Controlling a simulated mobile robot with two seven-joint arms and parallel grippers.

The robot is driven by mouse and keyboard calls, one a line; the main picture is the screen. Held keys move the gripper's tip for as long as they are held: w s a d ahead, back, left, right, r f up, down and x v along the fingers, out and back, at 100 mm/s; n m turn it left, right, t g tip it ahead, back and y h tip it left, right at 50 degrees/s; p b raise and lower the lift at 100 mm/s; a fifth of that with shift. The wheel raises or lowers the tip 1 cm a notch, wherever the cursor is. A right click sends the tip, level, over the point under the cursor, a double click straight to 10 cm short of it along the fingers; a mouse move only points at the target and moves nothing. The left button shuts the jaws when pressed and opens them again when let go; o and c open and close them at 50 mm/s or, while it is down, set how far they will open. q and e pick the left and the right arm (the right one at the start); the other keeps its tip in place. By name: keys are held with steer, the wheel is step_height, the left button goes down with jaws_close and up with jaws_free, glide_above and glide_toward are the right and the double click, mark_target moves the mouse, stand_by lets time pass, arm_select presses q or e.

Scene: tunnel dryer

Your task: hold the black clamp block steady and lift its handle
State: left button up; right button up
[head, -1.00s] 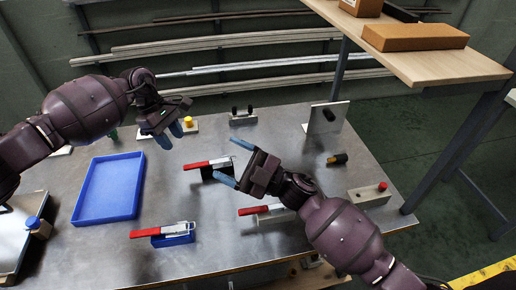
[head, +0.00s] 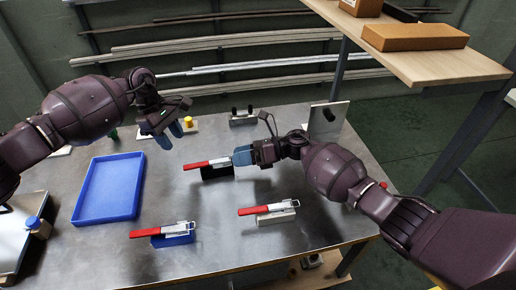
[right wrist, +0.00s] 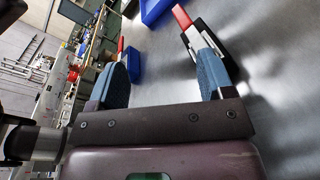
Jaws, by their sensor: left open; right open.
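The black clamp block (head: 213,174) stands on the metal table near its middle, with a red handle (head: 200,164) lying low and pointing left. It also shows in the right wrist view (right wrist: 218,52), just past the right-hand finger. My right gripper (head: 240,157) is open at the block's right end; its fingers hide that end. I cannot tell whether they touch it. My left gripper (head: 178,131) is open and empty, up and left of the block, above the table.
A blue clamp (head: 178,240) and a pale clamp (head: 276,218), both red-handled, stand nearer the front. A blue tray (head: 108,190) lies at left. An upright plate (head: 328,118) and a small stand (head: 243,119) are at the back.

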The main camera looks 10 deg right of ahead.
mark_target(231, 162)
steer(key=w+d+n+h, duration=0.1)
steer(key=n, duration=0.1)
steer(key=w+d+f+n, duration=0.1)
steer(key=d+n, duration=0.1)
steer(key=w+d+f+n+g+h, duration=0.1)
steer(key=n, duration=0.2)
steer(key=shift+w+d+h, duration=0.25)
steer(key=shift+w+h, duration=0.05)
steer(key=shift+w, duration=0.05)
steer(key=shift+w+d+f+n+g+h, duration=0.2)
steer(key=shift+w+d+n+g+h, duration=0.15)
steer(key=shift+n, duration=0.25)
steer(key=x, duration=1)
steer(key=shift+a+f, duration=0.1)
steer(key=shift+a, duration=0.15)
steer(key=shift+c, duration=0.3)
